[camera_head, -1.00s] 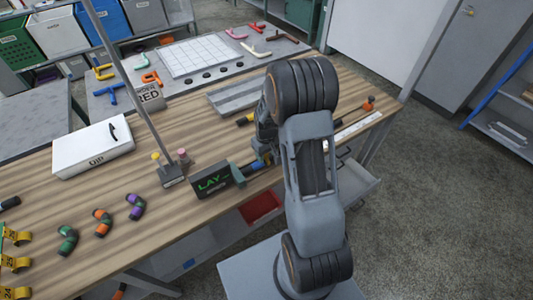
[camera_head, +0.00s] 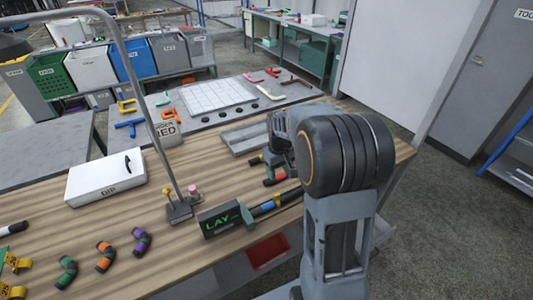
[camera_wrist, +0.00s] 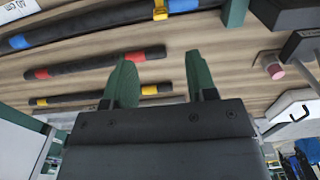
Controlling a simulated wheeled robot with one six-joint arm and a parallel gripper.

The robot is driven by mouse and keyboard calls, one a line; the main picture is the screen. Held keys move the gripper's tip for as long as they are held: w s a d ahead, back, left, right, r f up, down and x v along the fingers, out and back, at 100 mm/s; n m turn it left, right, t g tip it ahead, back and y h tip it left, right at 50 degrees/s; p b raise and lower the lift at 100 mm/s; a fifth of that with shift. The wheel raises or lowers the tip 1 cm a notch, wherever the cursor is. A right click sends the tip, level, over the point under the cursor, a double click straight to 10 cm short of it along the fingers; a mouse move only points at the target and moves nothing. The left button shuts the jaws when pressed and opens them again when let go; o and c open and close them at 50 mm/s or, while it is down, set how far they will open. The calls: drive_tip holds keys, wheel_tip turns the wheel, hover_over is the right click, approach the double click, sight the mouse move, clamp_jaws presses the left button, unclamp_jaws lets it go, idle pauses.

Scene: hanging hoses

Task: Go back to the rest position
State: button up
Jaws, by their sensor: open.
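My gripper (camera_wrist: 160,85) shows in the wrist view with its two green fingers apart and nothing between them. Its fingers point toward the wooden table (camera_wrist: 170,45), where black hoses lie. A long black hose with blue and yellow bands (camera_wrist: 100,22) lies across the wrist view. A hose with red bands (camera_wrist: 95,66) and a shorter one with yellow bands (camera_wrist: 90,99) lie nearer the fingers.
A black LAY display (camera_head: 220,218) and a lamp post base (camera_head: 179,208) stand near the table's front edge. A white DIP box (camera_head: 105,178) is at left. Several coloured elbow pieces (camera_head: 104,256) lie at front left. A grey board with a white grid (camera_head: 212,96) is behind.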

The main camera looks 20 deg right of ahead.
drive_tip(key=shift+r, duration=0.2)
drive_tip(key=s+a+r+t, duration=0.1)
drive_tip(key=s+a+r, duration=0.1)
drive_tip(key=s, duration=0.3)
drive_tip(key=s+a+r+t, duration=0.1)
drive_tip(key=s+a+r, duration=0.2)
drive_tip(key=s+a, duration=0.1)
drive_tip(key=s+a+r+m+t, duration=0.1)
drive_tip(key=s+a+r+t, duration=0.1)
drive_tip(key=s, duration=0.4)
drive_tip(key=shift+s+a+r, duration=0.2)
drive_tip(key=shift+s+a, duration=0.15)
drive_tip(key=shift+a, duration=0.4)
drive_tip(key=shift+c, duration=0.4)
